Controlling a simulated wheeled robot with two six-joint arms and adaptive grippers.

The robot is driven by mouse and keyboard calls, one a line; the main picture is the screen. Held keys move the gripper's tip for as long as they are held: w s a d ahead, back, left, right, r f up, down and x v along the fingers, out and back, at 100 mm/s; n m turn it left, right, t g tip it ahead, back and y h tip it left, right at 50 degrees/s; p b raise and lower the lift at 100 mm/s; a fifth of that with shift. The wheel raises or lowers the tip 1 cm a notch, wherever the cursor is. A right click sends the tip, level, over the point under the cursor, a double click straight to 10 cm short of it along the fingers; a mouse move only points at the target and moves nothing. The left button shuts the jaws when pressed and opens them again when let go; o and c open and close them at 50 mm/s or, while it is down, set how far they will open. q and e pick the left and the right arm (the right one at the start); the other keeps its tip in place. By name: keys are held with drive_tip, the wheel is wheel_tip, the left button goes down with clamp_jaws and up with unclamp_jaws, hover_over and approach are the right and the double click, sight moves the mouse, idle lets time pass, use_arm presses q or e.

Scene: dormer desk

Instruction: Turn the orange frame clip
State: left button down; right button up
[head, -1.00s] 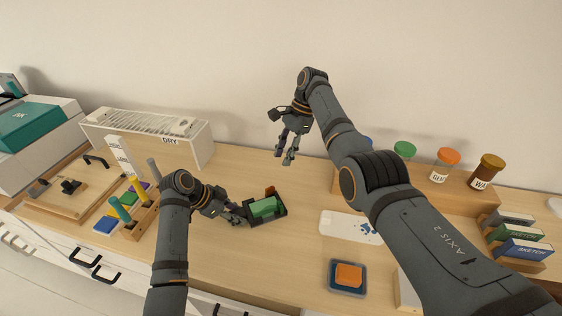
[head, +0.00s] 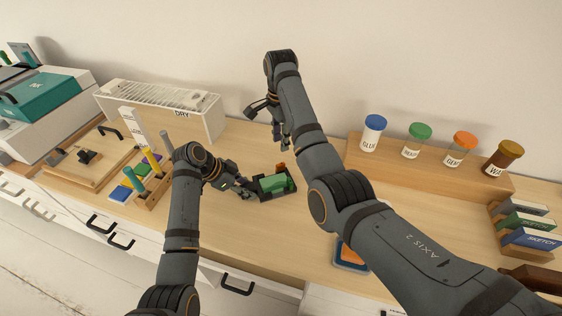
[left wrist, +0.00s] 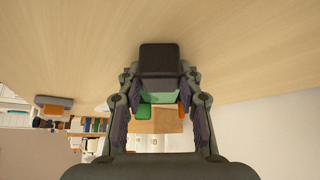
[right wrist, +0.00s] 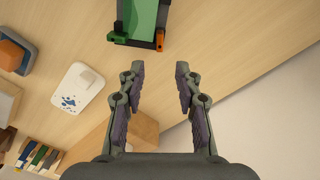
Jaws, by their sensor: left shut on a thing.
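A black frame (head: 290,189) with a green panel (head: 273,183) in it is on the desk in the head view. The orange frame clip (head: 280,167) is at its far edge; it also shows in the right wrist view (right wrist: 160,40), with a green clip (right wrist: 118,38) at the other corner of that edge. My left gripper (head: 247,189) is shut on the frame at its left side; the frame fills the jaws in the left wrist view (left wrist: 160,60). My right gripper (right wrist: 160,69) is open and empty, apart from the frame, with the orange clip just ahead of its fingertips.
A wooden shelf (head: 425,168) with several capped jars stands at the back right. A white drying rack (head: 160,108) and a wooden holder (head: 150,196) of tools are at the left. An orange block in a blue tray (head: 349,256) is partly behind my right arm.

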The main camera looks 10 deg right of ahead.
sight(281, 164)
wheel_tip(281, 164, down, 10)
drive_tip(key=shift+f, duration=0.15)
clamp_jaws()
